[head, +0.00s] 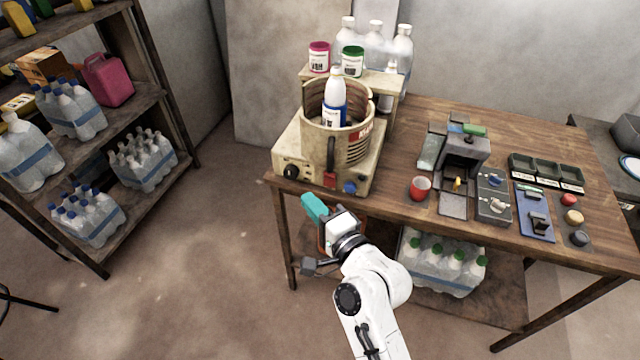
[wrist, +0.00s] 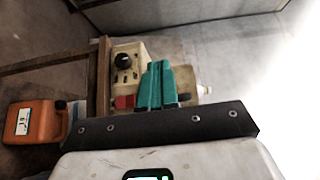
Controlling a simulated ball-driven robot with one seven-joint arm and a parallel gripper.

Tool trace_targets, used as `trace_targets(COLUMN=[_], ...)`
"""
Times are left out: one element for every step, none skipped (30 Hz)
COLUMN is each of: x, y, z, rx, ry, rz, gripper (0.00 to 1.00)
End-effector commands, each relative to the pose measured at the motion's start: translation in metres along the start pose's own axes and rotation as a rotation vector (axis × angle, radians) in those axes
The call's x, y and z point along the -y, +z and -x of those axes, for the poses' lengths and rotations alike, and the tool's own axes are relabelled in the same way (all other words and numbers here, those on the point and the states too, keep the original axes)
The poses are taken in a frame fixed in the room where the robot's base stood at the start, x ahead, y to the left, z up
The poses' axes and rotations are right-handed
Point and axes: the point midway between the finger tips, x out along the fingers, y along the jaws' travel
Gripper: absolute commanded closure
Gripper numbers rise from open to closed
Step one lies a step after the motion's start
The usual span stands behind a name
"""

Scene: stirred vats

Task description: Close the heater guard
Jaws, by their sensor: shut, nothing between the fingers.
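The heater (head: 290,160) is a cream box at the table's left end, with a black knob and a blue knob on its front. The heater guard (head: 352,146) is a beige, ribbed, curved wall standing on it, with a red label. A dark upright handle with a red lower end (head: 330,178) shows at its front. How far the guard is shut is not clear. A white bottle with a blue label (head: 335,100) stands inside the guard. My gripper (head: 314,207) has teal fingers, shut and empty, in front of and below the heater. In the wrist view its fingers (wrist: 160,85) partly cover the heater (wrist: 127,58).
Clear bottles (head: 374,45) and two lidded jars stand behind the guard. A red cup (head: 419,188) and small devices are to the right on the wooden table (head: 400,205). An orange jug (wrist: 36,122) is low at left in the wrist view. Floor left of the table is clear.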

Motion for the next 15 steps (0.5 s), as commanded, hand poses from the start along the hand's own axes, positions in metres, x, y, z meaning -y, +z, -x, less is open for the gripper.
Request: trace_targets(x=[-0.005, -0.006, -0.006, -0.007, -0.007, -0.007, -0.006, -0.005, -0.004, -0.004, -0.003, -0.002, 0.000, 0.000, 0.001], y=[-0.017, -0.026, -0.038, -0.046, -0.053, -0.062, -0.068, -0.074, -0.080, -0.083, -0.087, -0.090, -0.092, -0.093, -0.094], z=[0.011, 0.017, 0.027, 0.034, 0.042, 0.051, 0.058, 0.065, 0.073, 0.078, 0.083, 0.088, 0.091, 0.093, 0.095], rx=[-0.018, -0.024, -0.033, -0.038, -0.042, -0.045, -0.048, -0.051, -0.052, -0.052, -0.053, -0.053, -0.053, -0.054, -0.051], ry=[0.002, 0.003, 0.005, 0.005, 0.007, 0.007, 0.006, 0.005, 0.004, 0.004, 0.002, 0.001, 0.000, -0.001, -0.001], rz=[-0.003, -0.005, -0.008, -0.010, -0.011, -0.013, -0.012, -0.013, -0.013, -0.011, -0.010, -0.010, -0.009, -0.008, -0.007], gripper=[1.00, 1.00, 1.00, 1.00, 1.00, 1.00, 1.00, 1.00, 1.00, 1.00, 1.00, 1.00, 1.00, 1.00, 1.00])
